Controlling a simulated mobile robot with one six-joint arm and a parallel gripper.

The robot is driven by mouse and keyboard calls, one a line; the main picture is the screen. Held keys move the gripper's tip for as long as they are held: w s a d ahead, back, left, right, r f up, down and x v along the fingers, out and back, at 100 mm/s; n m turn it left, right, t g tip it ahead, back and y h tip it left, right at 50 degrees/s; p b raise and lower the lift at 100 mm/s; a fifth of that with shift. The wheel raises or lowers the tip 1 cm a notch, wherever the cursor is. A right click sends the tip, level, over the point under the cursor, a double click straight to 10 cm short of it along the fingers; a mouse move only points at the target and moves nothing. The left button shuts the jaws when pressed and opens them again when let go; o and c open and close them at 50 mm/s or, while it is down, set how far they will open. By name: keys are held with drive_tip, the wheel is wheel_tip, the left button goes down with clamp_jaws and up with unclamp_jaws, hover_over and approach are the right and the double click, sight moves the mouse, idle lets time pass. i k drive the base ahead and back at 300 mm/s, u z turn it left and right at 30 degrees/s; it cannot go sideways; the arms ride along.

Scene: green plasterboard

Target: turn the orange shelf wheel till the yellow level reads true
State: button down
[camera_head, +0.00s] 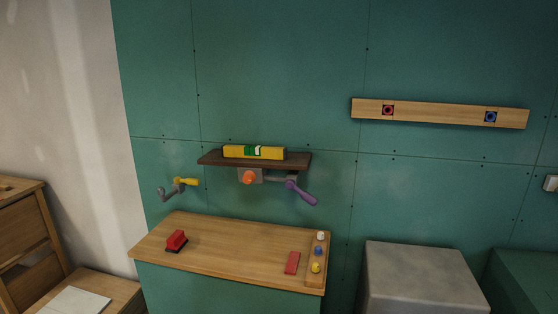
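The yellow level (235,151) lies along the dark brown shelf (212,159) on the green wall. It has a green and white window near its middle; the bubble is too small to read. The shelf looks slightly lower at its right end in the picture. The orange shelf wheel (249,177) sits on a grey block just under the shelf. My gripper is not in view, and nothing is touching the wheel.
A purple handle (302,193) juts out right of the wheel, and a yellow-and-grey crank (180,183) is left of it. Below stands a wooden-topped cabinet (225,250) with a red block (176,239), a red piece (292,263) and coloured knobs. A grey box (420,280) stands right.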

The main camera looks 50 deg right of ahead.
sight(249, 177)
drive_tip(key=u, duration=0.55)
drive_tip(key=k, duration=0.15)
drive_tip(key=z, duration=1.9)
drive_tip(key=k, duration=0.9)
drive_tip(key=u, duration=0.2)
drive_tip(key=i, duration=0.75)
drive_tip(key=z, duration=0.1)
